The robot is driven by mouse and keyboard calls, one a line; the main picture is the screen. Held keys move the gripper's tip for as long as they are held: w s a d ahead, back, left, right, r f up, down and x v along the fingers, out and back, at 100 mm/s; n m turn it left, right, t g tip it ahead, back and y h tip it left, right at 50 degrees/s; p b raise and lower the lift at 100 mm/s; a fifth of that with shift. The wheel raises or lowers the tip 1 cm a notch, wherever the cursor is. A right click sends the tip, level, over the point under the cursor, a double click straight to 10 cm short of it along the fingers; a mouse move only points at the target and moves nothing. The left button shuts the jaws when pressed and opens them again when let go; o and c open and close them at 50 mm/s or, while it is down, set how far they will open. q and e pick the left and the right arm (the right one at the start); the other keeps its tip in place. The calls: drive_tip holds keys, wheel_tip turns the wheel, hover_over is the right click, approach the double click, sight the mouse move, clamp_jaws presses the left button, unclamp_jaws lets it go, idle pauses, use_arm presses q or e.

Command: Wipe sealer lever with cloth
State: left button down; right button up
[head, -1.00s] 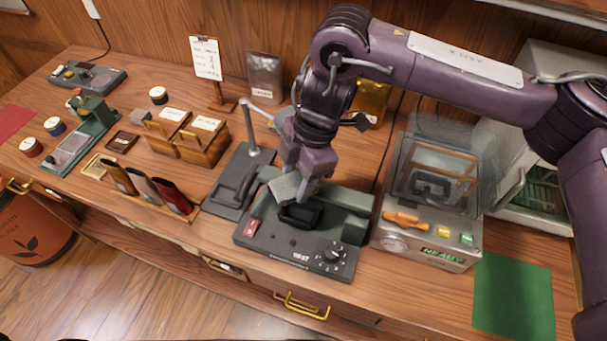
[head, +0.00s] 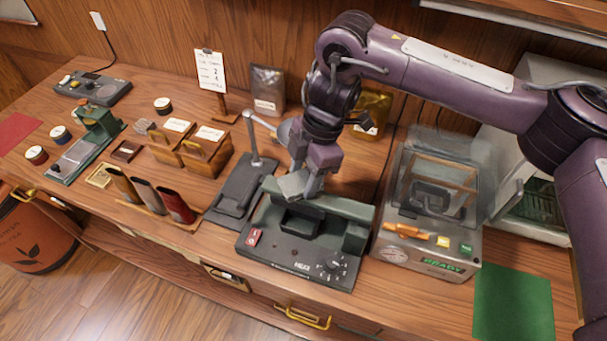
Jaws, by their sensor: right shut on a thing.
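The sealer (head: 295,260) is a dark box with a red switch and a heat dial, at the front middle of the counter. Its green lever bar (head: 345,208) runs across the back, with a black handle (head: 302,222) on its front. My right gripper (head: 303,182) is shut on a folded grey cloth (head: 290,186). It holds the cloth low at the bar's left part, behind the handle; I cannot tell whether the cloth touches it. The gripper hides part of the bar. My left gripper is not in view.
A vacuum machine (head: 430,215) with a clear lid stands close on the right, before a green mat (head: 513,300). A dark stand with a post (head: 240,190) is close on the left. Pouches (head: 150,197) and wooden boxes (head: 205,152) stand further left.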

drive_tip(key=p+v, duration=0.3)
drive_tip(key=a+p+v, duration=0.1)
drive_tip(key=p+v, duration=0.1)
drive_tip(key=shift+w+r, duration=0.3)
drive_tip(key=shift+r, duration=0.05)
drive_tip(key=shift+w+a+r+p, duration=0.1)
drive_tip(key=shift+w+r+p, duration=0.05)
drive_tip(key=shift+r+p, duration=0.4)
drive_tip(key=shift+f, duration=0.25)
drive_tip(key=r+p, duration=0.2)
drive_tip(key=p, duration=0.1)
drive_tip(key=shift+s+r, duration=0.3)
drive_tip(key=shift+r, duration=0.1)
